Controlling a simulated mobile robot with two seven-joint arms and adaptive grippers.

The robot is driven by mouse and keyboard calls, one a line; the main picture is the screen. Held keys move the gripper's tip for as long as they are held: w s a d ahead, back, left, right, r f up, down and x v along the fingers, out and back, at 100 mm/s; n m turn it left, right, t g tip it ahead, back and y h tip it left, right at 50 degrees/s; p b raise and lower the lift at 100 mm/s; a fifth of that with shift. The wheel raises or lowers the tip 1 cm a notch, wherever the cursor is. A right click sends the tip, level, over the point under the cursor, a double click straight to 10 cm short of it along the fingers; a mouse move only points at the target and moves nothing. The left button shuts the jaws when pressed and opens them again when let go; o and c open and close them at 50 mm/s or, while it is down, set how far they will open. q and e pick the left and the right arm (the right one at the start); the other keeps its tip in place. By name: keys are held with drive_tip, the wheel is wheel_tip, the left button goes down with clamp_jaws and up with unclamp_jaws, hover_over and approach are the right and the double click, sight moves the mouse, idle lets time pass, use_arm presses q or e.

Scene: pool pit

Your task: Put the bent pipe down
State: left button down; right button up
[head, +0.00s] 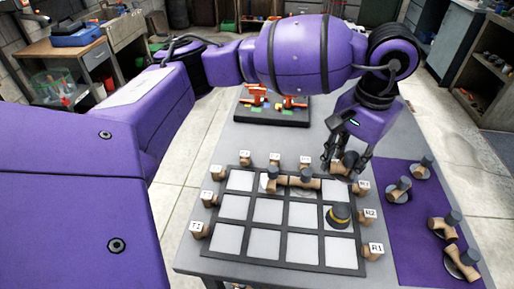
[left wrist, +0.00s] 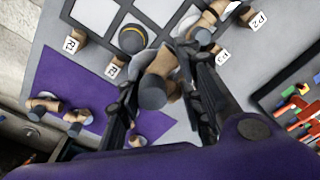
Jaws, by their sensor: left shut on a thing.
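My left gripper (head: 346,160) is shut on a bent pipe (left wrist: 158,74), wood-coloured with a dark grey end. In the head view the held pipe shows partly between the fingers, near the far right corner of the grid board (head: 282,264). In the left wrist view my left gripper (left wrist: 164,72) has a finger on either side of it. I cannot tell whether the pipe touches anything below. On the board, joined pipe pieces (head: 303,183) lie across the far row. A dark cap piece with a yellow band (head: 340,216) stands in the right column. My right gripper is not in view.
Small labelled blocks stand around the board, among them R1 (head: 375,249) and R2 (head: 370,214). A purple mat (head: 405,235) on the right holds several pipe pieces (head: 400,188). A dark tray with orange parts (head: 272,115) lies at the back. Several near cells are empty.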

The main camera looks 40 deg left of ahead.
use_arm(q)
drive_tip(key=w+f, duration=0.1)
drive_tip(key=f, duration=0.2)
drive_tip(key=w+a+f, duration=0.1)
drive_tip(key=w+f, duration=0.1)
drive_tip(key=f, duration=0.1)
drive_tip(key=w+a+f, duration=0.1)
drive_tip(key=f, duration=0.2)
drive_tip(key=shift+w, duration=0.15)
drive_tip(key=shift+d, duration=0.1)
drive_tip(key=shift+f, duration=0.55)
drive_tip(key=c, duration=1.2)
unclamp_jaws()
wheel_tip(320, 180, up, 13)
drive_tip(key=shift+d, duration=0.3)
